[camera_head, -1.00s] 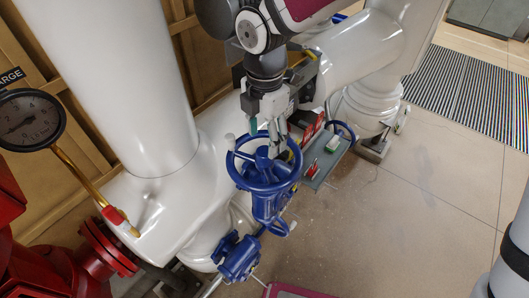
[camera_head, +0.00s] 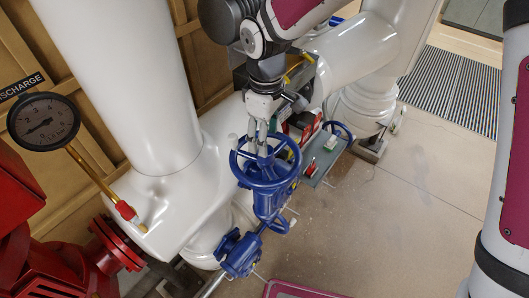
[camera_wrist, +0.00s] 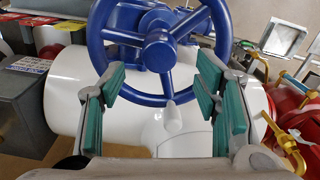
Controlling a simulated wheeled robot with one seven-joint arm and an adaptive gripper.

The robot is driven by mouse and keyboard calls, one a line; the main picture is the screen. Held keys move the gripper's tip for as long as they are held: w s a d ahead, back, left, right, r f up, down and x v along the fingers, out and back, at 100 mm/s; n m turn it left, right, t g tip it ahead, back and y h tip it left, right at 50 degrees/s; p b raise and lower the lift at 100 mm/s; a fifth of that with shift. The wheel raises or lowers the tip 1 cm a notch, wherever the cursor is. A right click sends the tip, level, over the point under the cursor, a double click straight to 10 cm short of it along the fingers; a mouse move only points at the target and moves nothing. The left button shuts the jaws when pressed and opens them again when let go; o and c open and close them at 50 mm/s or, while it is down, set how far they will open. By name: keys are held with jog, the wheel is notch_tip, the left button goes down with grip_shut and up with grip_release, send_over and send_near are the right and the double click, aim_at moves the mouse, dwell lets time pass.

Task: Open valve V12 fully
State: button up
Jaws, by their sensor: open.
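A blue handwheel valve (camera_head: 266,167) stands near the middle of the head view, in front of a thick white pipe. A whitish handle knob stands at the wheel's rim (camera_wrist: 172,118), and the knob shows between my fingers in the wrist view. My gripper (camera_head: 257,143) is above the wheel, at its upper rim. In the wrist view my gripper (camera_wrist: 165,105) is open, with its green pads apart on either side of the knob and lower rim. No valve label V12 is readable on this wheel.
A pressure gauge (camera_head: 43,121) marked discharge and red pipework (camera_head: 95,250) stand at left. A grey panel with red and white tags (camera_head: 320,160) lies just right of the wheel. A second blue wheel (camera_head: 338,131) is behind it. The floor at right is free.

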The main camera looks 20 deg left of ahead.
jog(key=m+p, duration=0.1)
jog(key=m, duration=0.3)
jog(key=shift+s+r+m, duration=0.1)
jog(key=shift+s+m, duration=0.05)
jog(key=shift+m, duration=0.15)
jog(key=m, duration=0.9)
jog(key=shift+m, duration=0.3)
jog(key=m, duration=0.4)
jog(key=shift+f, duration=0.2)
jog(key=shift+d+f, duration=0.1)
jog(key=shift+f, duration=3.15)
jog(key=c, duration=1.1)
